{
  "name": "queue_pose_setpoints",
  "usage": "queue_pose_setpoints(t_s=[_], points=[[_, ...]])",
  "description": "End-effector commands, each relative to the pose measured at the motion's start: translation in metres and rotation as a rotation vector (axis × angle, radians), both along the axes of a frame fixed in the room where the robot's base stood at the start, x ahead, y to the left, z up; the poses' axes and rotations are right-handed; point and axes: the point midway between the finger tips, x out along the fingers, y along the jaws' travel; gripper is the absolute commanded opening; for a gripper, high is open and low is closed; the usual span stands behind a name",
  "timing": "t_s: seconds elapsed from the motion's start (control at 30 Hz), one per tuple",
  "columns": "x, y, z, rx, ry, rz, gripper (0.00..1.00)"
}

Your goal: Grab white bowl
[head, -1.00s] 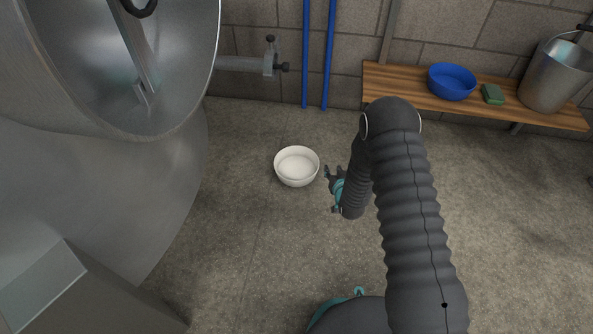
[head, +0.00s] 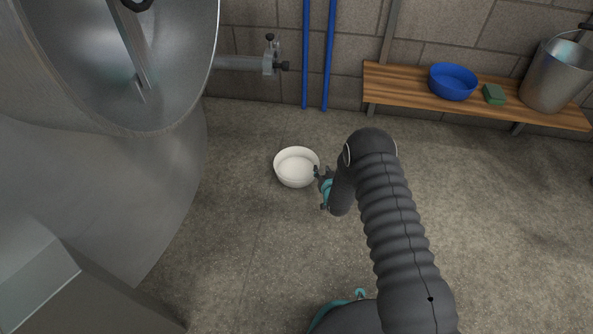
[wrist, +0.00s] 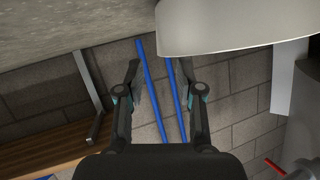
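The white bowl (head: 296,180) stands upright on the concrete floor, left of my arm in the head view. My gripper (head: 320,172) is at the bowl's right side, close to its rim; I cannot tell whether it touches. In the wrist view the bowl (wrist: 235,28) fills the upper right, cut off by the frame's edge. There my gripper (wrist: 158,68) has its two fingers spread apart with nothing between them. The bowl lies above and to the right of the fingertips, not between them.
A large steel vessel (head: 165,170) stands at the left. A wooden bench (head: 405,88) along the wall holds a blue bowl (head: 452,84), a green block (head: 493,94) and a metal bucket (head: 553,80). Two blue pipes (head: 328,55) run up the wall. The floor around the bowl is clear.

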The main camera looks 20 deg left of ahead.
Motion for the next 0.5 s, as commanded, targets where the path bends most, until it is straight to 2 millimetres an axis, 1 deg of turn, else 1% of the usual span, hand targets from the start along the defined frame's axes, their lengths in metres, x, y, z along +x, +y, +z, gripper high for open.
queue_pose_setpoints(t_s=[0.3,0.5], points=[[0.029,0.022,-0.015,0.001,-0.002,0.001,0.37],[0.037,0.027,-0.019,0.0,0.0,0.0,0.37]])
